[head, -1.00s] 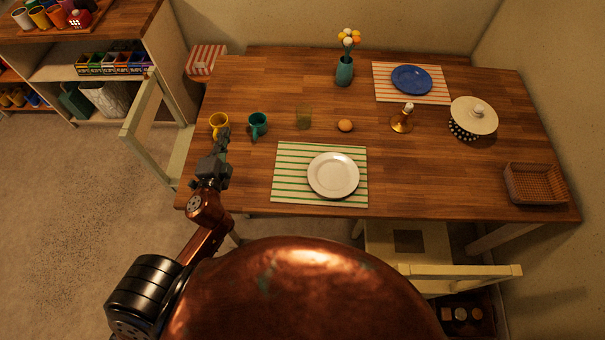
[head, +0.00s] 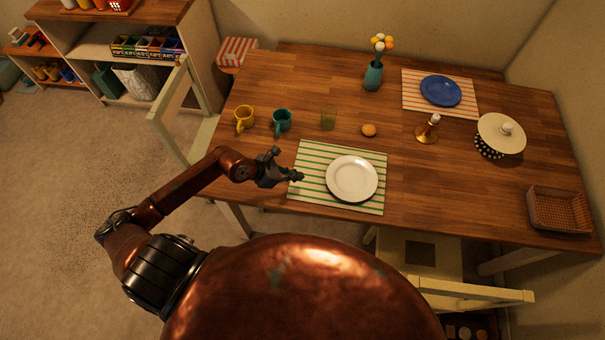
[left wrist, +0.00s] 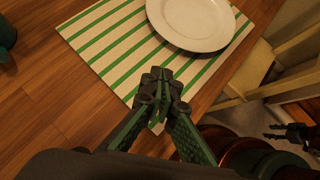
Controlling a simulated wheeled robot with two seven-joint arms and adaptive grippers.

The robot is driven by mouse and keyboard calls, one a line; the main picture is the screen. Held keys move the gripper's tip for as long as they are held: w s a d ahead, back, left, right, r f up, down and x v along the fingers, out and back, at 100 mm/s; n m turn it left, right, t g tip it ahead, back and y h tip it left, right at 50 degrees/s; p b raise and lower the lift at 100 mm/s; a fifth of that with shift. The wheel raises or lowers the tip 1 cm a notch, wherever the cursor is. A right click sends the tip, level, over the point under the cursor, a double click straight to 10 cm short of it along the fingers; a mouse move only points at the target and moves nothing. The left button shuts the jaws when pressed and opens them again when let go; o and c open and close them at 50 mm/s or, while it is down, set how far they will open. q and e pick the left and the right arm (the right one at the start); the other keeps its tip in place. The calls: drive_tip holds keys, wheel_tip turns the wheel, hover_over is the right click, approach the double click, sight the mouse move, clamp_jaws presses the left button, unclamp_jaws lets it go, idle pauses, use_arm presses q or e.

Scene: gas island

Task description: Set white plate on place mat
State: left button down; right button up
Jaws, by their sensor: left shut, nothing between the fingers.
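The white plate (head: 352,179) lies flat on the green-striped place mat (head: 311,192), right of the mat's middle. Both also show in the left wrist view, the plate (left wrist: 192,18) at the top and the mat (left wrist: 110,50) around it. My left gripper (head: 298,176) is over the mat's left edge, apart from the plate. In the left wrist view the left gripper's fingers (left wrist: 158,90) are closed together with nothing between them. My right gripper does not show clearly in the head view; a dark gripper-like part (left wrist: 295,135) shows at the right edge of the left wrist view.
A yellow mug (head: 244,118), a teal mug (head: 282,121) and a glass (head: 328,117) stand behind the mat. A blue plate (head: 440,91) lies on a red-striped mat (head: 411,104). A candlestick (head: 427,132), a basket (head: 558,210) and a chair (head: 420,258) are to the right.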

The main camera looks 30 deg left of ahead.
use_arm(q)
drive_tip(key=x, duration=0.7)
drive_tip(key=shift+w+d, duration=0.15)
drive_tip(key=shift+w+d+f, duration=0.2)
drive_tip(key=shift+w+d, duration=1.15)
drive_tip(key=shift+w, duration=0.2)
